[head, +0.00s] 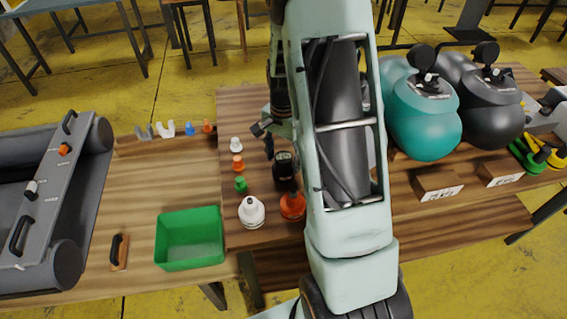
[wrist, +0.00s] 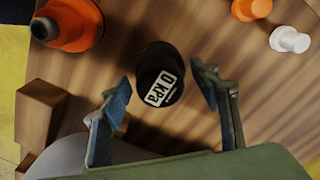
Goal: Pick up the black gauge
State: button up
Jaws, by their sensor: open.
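The black gauge (wrist: 160,80) stands on the wooden table in the wrist view, a dark round body with a pale label reading "0 kPa". In the head view the gauge (head: 284,165) shows just left of my arm. My gripper (wrist: 160,85) is open, with one blue-grey finger on each side of the gauge and gaps between. In the head view my gripper (head: 265,140) is partly hidden behind my arm. I cannot tell how far the fingertips are above the table.
An orange pump-like piece (head: 292,206) and a white one (head: 251,211) stand near the gauge. Small white, orange and green caps (head: 240,184) line the left. Teal and black tanks (head: 428,115) stand right.

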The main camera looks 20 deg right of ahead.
jog(key=shift+f, duration=0.15)
jog(key=c, duration=1.2)
jog(key=shift+c, duration=0.8)
